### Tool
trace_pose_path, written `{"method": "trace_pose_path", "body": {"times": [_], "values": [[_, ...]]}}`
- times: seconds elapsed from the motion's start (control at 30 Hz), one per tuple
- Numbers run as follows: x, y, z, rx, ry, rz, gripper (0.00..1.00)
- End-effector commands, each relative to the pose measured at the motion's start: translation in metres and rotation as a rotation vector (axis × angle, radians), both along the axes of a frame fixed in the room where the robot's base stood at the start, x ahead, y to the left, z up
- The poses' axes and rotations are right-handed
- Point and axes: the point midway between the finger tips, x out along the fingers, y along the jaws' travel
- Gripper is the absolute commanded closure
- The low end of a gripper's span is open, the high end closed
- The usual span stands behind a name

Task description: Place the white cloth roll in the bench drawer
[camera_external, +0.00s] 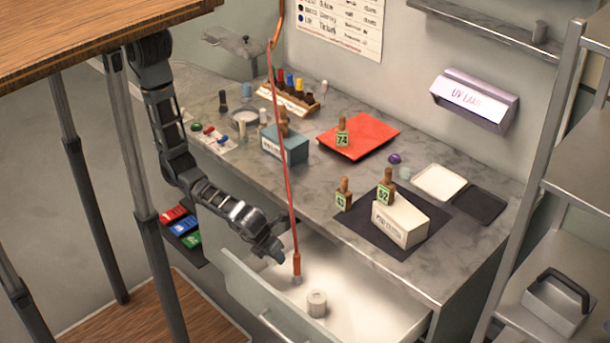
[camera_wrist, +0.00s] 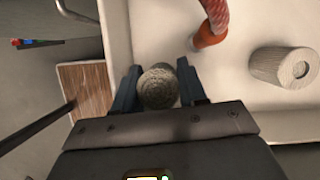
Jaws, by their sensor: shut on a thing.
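My gripper (camera_wrist: 158,90) is shut on a pale, round-ended cloth roll (camera_wrist: 158,86), seen end-on between the two fingers in the wrist view. In the external view my gripper (camera_external: 274,251) is over the open bench drawer (camera_external: 375,300), near its front panel, and the held roll cannot be made out. How high the held roll is above the drawer floor is hard to tell.
A red cord (camera_external: 286,165) hangs beside my gripper, its orange end (camera_wrist: 210,36) over the drawer. The benchtop (camera_external: 320,190) above carries a red tray (camera_external: 358,137), a white box (camera_external: 401,223) and stamps. A wooden table (camera_external: 90,30) is at the left. The drawer's right part is clear.

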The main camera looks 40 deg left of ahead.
Motion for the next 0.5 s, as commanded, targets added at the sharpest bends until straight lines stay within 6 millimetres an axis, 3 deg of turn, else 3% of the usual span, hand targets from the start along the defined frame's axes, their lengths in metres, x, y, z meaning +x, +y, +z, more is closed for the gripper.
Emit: {"method": "trace_pose_path", "body": {"times": [0.1,0.5], "values": [[-0.001,0.000,-0.022,0.003,0.000,-0.001,0.92],[-0.001,0.000,-0.068,0.003,-0.001,0.000,0.92]]}}
